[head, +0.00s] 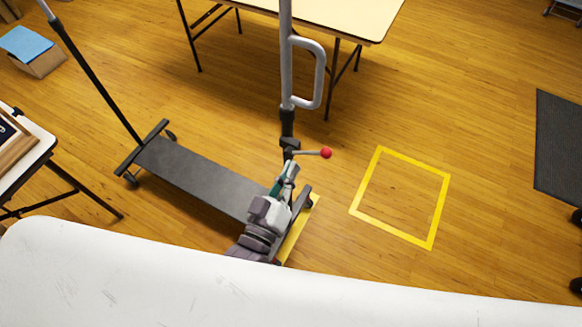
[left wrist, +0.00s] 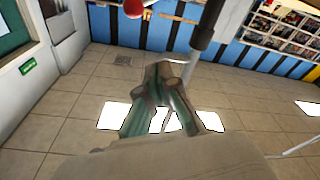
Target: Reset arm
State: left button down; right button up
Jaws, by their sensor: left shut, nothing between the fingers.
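My left gripper (head: 290,168) is in the lower middle of the head view, in front of the near upright of a wheeled rack (head: 195,175). Its fingers are shut with nothing between them. In the left wrist view the greenish fingers (left wrist: 165,75) meet in front of the palm. A lever with a red knob (head: 326,153) sticks out from the rack's upright, close beside the fingertips; the knob also shows at the top of the left wrist view (left wrist: 134,8). I cannot tell whether the gripper touches the lever or upright. My right gripper is not in view.
A yellow taped square (head: 355,211) on the wooden floor is empty. A table (head: 350,12) stands at the back, and another table (head: 40,140) with a framed item is at left. A blue-topped box (head: 28,45) sits at far left. A dark mat (head: 560,145) lies at right.

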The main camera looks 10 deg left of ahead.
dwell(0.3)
pick_arm(q)
jog(key=s+a+f+m+g, duration=0.1)
jog(key=s+f+g, duration=0.2)
jog(key=f, duration=0.8)
jog(key=s+a+f+m+g+y, duration=0.1)
jog(key=s+a+f+g, duration=0.15)
jog(key=f, duration=0.75)
jog(key=s+a+f+m+g, duration=0.1)
jog(key=s+f+m+g, duration=0.2)
jog(key=f, duration=0.8)
jog(key=s+a+f+g+y, duration=0.1)
jog(key=s+a+f+g, duration=0.3)
jog(key=s, duration=0.8)
jog(key=s+a+f+g+y, duration=0.2)
jog(key=s+a+f+g, duration=0.3)
jog(key=s+a+f, duration=0.3)
jog(key=s+f, duration=0.4)
jog(key=f, duration=0.1)
jog(key=shift+a+f+y, duration=0.25)
jog(key=shift+y, duration=0.05)
